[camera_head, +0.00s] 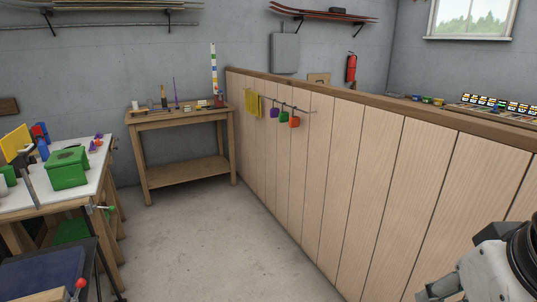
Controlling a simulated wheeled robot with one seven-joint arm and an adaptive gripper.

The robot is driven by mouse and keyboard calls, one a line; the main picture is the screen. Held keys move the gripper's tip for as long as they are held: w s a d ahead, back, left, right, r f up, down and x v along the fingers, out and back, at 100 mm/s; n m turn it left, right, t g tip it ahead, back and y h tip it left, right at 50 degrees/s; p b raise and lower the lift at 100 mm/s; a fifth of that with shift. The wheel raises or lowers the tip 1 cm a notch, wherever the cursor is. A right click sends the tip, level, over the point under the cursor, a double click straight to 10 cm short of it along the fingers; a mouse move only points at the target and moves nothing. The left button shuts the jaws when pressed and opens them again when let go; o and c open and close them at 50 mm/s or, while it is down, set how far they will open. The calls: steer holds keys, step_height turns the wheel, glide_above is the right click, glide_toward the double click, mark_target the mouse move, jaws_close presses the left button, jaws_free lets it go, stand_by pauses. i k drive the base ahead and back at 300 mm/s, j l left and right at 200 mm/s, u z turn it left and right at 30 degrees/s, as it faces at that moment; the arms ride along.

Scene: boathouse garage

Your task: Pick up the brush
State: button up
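I cannot make out a brush for certain. A thin upright thing with a brownish upper part (163,95) stands at the back of the small wooden workbench (180,122) against the far wall. It may be a brush, but it is too small to tell. A thin purple upright thing (176,92) stands just right of it. Part of my arm shows at the lower right corner, far from that bench and in front of the wooden partition. My gripper's fingertips are not in the picture.
A white-topped table (88,178) at the left holds a green box (67,168) and several small things. A wooden partition (350,165) runs along the right, with coloured mugs (284,117) and a yellow cloth (253,104) hanging on it. The concrete floor (210,240) between is clear.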

mark_target(93, 149)
steer(key=i+j+u, duration=0.15)
steer(key=i+u, duration=0.2)
steer(key=i, duration=0.3)
steer(key=i+u, duration=0.35)
steer(key=i, duration=0.3)
steer(key=i+l+u, duration=0.3)
steer(key=i, duration=0.3)
steer(key=i+l+u, duration=0.1)
steer(key=i+u, duration=0.15)
steer(key=i, duration=0.35)
steer(key=i+l+u, duration=0.3)
steer(key=i, duration=0.25)
steer(key=i+l+u, duration=0.25)
steer(key=i, duration=0.35)
steer(key=i+l+u, duration=0.25)
steer(key=i+l, duration=0.2)
steer(key=i+l+u, duration=0.15)
steer(key=i+l, duration=0.2)
steer(key=i+l+u, duration=0.15)
steer(key=i+l, duration=0.2)
steer(key=i+l+u, duration=0.2)
steer(key=i+l, duration=0.25)
steer(key=i+l+u, duration=0.15)
steer(key=i+l, duration=0.25)
steer(key=i+l+u, duration=0.15)
steer(key=i+l, duration=0.15)
steer(key=l, duration=0.3)
